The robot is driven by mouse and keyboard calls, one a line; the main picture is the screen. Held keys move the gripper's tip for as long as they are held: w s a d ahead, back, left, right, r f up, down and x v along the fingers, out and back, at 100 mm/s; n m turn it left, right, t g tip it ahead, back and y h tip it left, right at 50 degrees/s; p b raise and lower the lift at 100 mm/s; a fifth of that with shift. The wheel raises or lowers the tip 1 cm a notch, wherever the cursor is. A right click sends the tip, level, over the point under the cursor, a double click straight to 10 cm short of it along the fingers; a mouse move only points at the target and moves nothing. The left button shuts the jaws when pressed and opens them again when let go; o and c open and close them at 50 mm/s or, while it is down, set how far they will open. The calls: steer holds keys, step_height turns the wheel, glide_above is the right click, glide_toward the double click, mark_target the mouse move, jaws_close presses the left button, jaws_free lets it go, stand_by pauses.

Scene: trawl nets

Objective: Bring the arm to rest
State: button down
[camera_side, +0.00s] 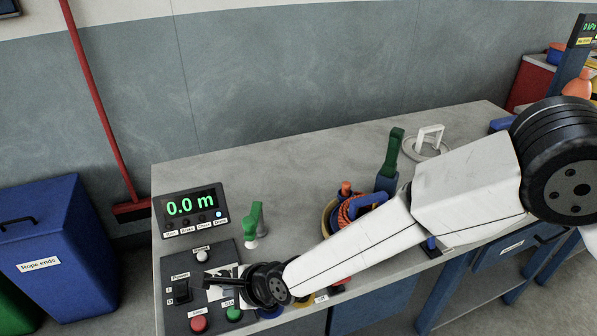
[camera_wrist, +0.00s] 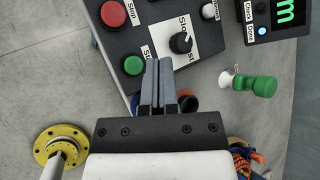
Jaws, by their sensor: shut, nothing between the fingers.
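My gripper (camera_side: 207,283) is at the left end of my outstretched arm, low over the dark control panel (camera_side: 222,262). Its two fingers lie together, with nothing between them. In the wrist view my gripper (camera_wrist: 160,66) points at the panel, its tips between the green button (camera_wrist: 133,65) and the black selector knob (camera_wrist: 180,42). I cannot tell whether the tips touch the panel. The red button (camera_wrist: 113,14) and white knob (camera_wrist: 208,11) are clear of the fingers. The display (camera_side: 192,207) reads 0.0 m, with a blue light lit at its lower right.
A green-handled tool (camera_side: 254,222) stands on the bench right of the display. An orange rope coil (camera_side: 352,208), a dark green handle (camera_side: 393,152) and a white handled fixture (camera_side: 430,138) stand close behind my arm. The bench's back left (camera_side: 290,165) is bare.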

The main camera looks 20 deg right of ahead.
steer(key=shift+d+r, duration=0.1)
steer(key=shift+r, duration=0.05)
stand_by(0.6)
steer(key=w+d+r+n+g+h, duration=0.1)
steer(key=d+r+n+h, duration=0.2)
steer(key=d, duration=0.9)
steer(key=w+d+r+n, duration=0.1)
steer(key=d+r+n, duration=0.35)
steer(key=d, duration=0.75)
steer(key=s+d+n+g+h, duration=0.1)
steer(key=s+d+n, duration=0.4)
steer(key=d, duration=0.5)
steer(key=s+d+n+g+h, duration=0.2)
steer(key=s+d+n, duration=0.4)
steer(key=s+d, duration=0.4)
steer(key=shift+s+d+r, duration=0.2)
steer(key=shift+d+r, duration=0.05)
steer(key=shift+d, duration=0.35)
